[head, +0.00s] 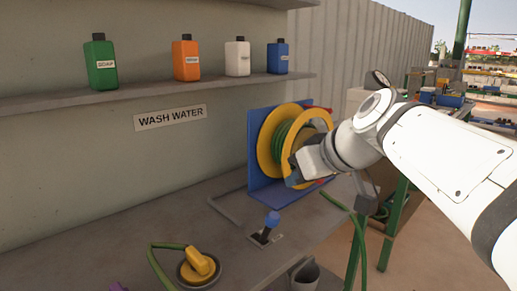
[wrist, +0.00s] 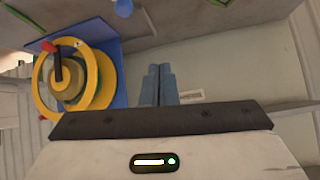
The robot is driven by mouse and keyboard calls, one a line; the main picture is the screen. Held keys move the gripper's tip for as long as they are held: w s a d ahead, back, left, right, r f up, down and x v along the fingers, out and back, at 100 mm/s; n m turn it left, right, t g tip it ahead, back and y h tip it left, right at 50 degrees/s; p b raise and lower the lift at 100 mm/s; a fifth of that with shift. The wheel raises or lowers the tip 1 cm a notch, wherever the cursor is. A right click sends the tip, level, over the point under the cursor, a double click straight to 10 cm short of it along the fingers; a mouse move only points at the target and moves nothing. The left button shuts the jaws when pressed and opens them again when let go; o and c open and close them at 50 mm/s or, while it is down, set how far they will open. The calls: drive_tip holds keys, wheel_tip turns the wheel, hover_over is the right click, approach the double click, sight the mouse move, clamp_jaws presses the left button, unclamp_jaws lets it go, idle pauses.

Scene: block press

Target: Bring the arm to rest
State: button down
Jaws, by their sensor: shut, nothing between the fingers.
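My white arm (head: 440,145) reaches in from the right in the head view. My gripper (head: 291,176) is in front of the yellow hose reel (head: 266,150), overlapping it in the picture; I cannot tell how big the gap is. In the wrist view my gripper (wrist: 158,84) has its two blue-grey fingers side by side and shut, with nothing between them. The hose reel (wrist: 42,85), on its blue stand, is left of the fingers there.
A lever with a blue knob (head: 272,218) and a yellow valve handle (head: 202,262) with a green hose are on the grey bench (head: 190,215). Several bottles stand on the shelf (head: 50,104) above a WASH WATER sign (head: 170,117). A bucket (head: 305,275) is below the bench edge.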

drive_tip(key=s+d+f+m+g+h+p, duration=0.2)
drive_tip(key=s+d+f+m+h+p, duration=0.1)
drive_tip(key=s+f+p, duration=0.2)
drive_tip(key=s+d+f+m+g+h+p, duration=0.2)
drive_tip(key=s+d+f+m+g+p, duration=0.1)
drive_tip(key=s+p, duration=0.5)
wheel_tip(320, 180, down, 2)
drive_tip(key=shift+s+d+f+h+p, duration=0.15)
drive_tip(key=shift+s+d+h+p, duration=0.2)
drive_tip(key=shift+s+d, duration=0.5)
